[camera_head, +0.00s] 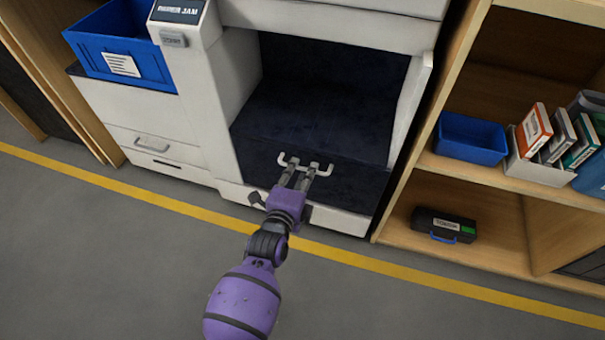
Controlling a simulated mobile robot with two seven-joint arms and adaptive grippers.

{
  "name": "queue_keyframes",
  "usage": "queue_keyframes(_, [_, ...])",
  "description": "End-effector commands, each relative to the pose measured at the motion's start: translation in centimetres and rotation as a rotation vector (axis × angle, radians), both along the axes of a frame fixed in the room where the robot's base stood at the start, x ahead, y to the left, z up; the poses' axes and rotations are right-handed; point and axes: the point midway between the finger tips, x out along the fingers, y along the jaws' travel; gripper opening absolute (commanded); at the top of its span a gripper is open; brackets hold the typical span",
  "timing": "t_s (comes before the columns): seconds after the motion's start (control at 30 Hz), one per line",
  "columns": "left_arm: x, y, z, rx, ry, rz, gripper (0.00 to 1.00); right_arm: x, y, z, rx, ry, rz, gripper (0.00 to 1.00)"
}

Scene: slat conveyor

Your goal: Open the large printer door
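The printer (222,98) is a large pale machine. A dark recessed area (325,110) is in its front. A pale U-shaped handle (325,171) is on the dark surface near the bottom of this area. I cannot tell where the door panel's edges run or how far it stands open. My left gripper (301,165), on a purple arm, reaches up from the bottom. Its two grey fingertips overlap the middle of the handle, with a narrow gap between them. Whether they grip the handle is not clear. My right gripper is not in view.
A blue bin (117,65) stands on the printer's left part, above drawers. Wooden shelves (398,226) at right hold a blue bin (470,140), several binders and a black case (443,224). A yellow line crosses the clear grey floor (130,255).

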Motion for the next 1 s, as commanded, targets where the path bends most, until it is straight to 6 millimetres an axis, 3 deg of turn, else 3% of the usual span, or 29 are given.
queue_keyframes(0.37, [0.73, -0.24, -0.08, -0.002, 0.001, 0.0, 0.27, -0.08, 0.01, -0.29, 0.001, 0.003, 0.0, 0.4])
queue_keyframes(0.57, [0.72, -0.22, -0.09, -0.001, 0.0, 0.0, 0.0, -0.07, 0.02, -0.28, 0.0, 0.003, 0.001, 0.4])
queue_keyframes(1.0, [0.63, -0.18, -0.25, -0.001, -0.001, 0.0, 0.0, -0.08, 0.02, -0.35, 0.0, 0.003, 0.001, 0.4])
